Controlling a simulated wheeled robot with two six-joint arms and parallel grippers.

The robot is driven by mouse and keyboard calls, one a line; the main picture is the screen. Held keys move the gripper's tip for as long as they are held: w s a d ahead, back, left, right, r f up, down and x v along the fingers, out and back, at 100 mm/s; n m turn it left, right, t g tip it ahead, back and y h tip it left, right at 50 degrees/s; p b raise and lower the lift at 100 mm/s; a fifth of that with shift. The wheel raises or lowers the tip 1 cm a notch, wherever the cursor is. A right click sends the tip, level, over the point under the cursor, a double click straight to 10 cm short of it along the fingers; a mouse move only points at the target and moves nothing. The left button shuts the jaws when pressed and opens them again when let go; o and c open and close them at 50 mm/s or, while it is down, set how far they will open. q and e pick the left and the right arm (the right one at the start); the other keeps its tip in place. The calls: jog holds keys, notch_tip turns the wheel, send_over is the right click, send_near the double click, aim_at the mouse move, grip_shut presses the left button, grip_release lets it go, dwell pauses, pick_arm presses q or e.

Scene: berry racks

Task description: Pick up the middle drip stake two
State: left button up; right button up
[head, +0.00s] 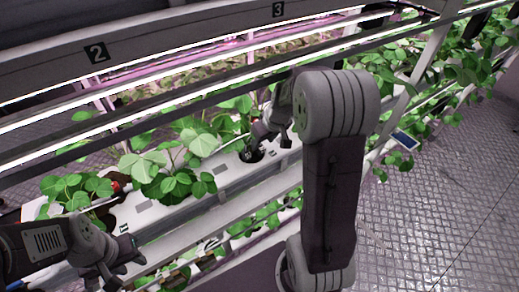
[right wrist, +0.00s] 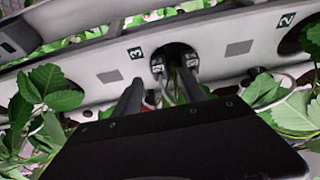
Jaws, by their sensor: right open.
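My right gripper (right wrist: 163,86) is open in the right wrist view. Its two dark fingers point toward a round planting hole (right wrist: 176,50) in the white gutter (right wrist: 105,57). Two small dark drip stakes with white number tags, one on the left (right wrist: 157,66) and one on the right (right wrist: 191,61), stand at this hole, with pale thin tubes below them. The tag numbers are too small to read surely. In the head view my right gripper (head: 253,150) is at the hole, its fingers mostly hidden. My left gripper (head: 122,258) is low at the left, away from the hole.
Plates marked 3 (right wrist: 136,53) and 2 (right wrist: 286,20) are on the gutter. Strawberry plants (head: 172,180) fill the hole to the left in the head view. Lit rails (head: 60,117) run above the gutter. Open metal floor (head: 440,220) lies at the right.

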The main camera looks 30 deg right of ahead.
aim_at(261, 146)
jog(key=x, duration=0.3)
jog(key=shift+f, duration=0.25)
jog(key=shift+r, duration=0.1)
grip_shut()
